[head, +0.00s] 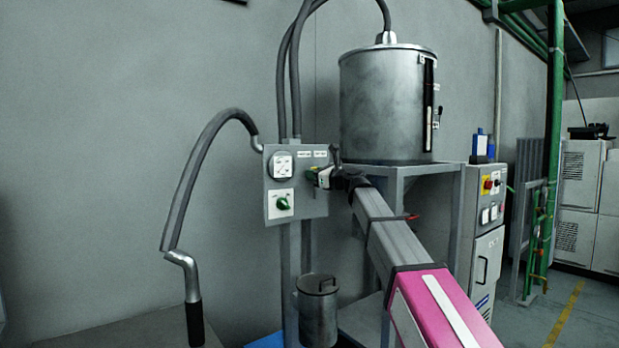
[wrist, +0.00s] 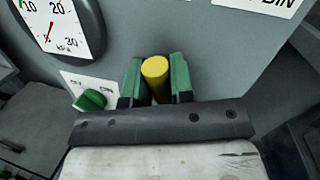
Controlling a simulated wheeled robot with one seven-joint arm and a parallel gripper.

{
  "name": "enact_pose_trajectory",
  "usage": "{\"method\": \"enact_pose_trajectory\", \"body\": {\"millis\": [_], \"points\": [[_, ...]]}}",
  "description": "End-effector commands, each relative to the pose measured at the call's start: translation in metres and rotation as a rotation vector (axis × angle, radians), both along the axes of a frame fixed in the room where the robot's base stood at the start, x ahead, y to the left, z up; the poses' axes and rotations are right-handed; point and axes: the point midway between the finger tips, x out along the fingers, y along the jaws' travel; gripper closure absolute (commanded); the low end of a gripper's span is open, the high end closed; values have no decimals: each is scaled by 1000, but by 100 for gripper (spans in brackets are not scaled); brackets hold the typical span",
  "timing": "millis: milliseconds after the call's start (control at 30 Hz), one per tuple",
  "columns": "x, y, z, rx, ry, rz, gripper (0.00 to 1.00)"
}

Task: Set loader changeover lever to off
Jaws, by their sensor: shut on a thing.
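My gripper (wrist: 157,82) is shut on a yellow round-ended handle (wrist: 155,70), with a green finger pad against each side of it. I take this handle to be the changeover lever; it points towards the wrist camera, and its lower part is hidden behind the gripper body. In the head view my gripper (head: 322,178) is at the right part of the grey wall panel (head: 307,207), below two small white labels. The handle is mostly hidden there, and which setting it points to cannot be told.
A pressure gauge (head: 282,165) and a green knob (head: 283,203) sit on the panel's left side; the knob also shows in the wrist view (wrist: 90,100). A steel hopper (head: 385,105) stands on a frame at right. A bent hose (head: 198,170) and a small canister (head: 318,315) are near.

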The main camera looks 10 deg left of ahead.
Motion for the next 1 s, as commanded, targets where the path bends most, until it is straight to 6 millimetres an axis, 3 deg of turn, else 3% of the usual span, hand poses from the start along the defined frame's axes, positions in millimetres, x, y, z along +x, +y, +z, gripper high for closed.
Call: {"method": "enact_pose_trajectory", "body": {"millis": [400, 900, 933, 1000], "points": [[14, -13, 1, 122, 144, -1, 100], [15, -14, 1, 134, 160, -1, 100], [15, -14, 1, 134, 160, -1, 74], [15, -14, 1, 135, 159, -1, 52]]}}
